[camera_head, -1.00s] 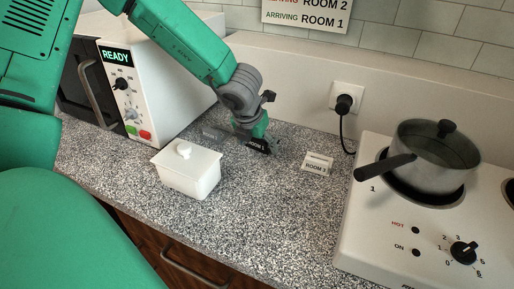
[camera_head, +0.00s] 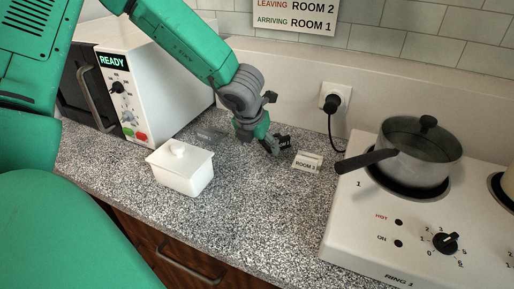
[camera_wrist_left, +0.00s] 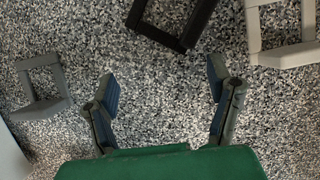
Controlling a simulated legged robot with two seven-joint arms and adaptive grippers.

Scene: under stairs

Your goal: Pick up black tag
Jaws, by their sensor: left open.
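The black tag (camera_head: 284,142) with white lettering stands on the speckled counter, just right of my left gripper (camera_head: 268,147). In the left wrist view the black tag (camera_wrist_left: 198,22) is a dark frame at the top, beyond the fingertips and right of their middle. My left gripper (camera_wrist_left: 163,82) is open there, with only bare counter between its fingers. In the head view the gripper points down close to the tag; whether they touch cannot be told. My right gripper is not in view.
A white ROOM 3 tag (camera_head: 307,161) stands right of the black one, and a grey tag (camera_head: 208,135) lies left. A white lidded box (camera_head: 182,174), microwave (camera_head: 150,75) and stove (camera_head: 385,225) with a pot (camera_head: 420,155) surround the spot. The front counter is free.

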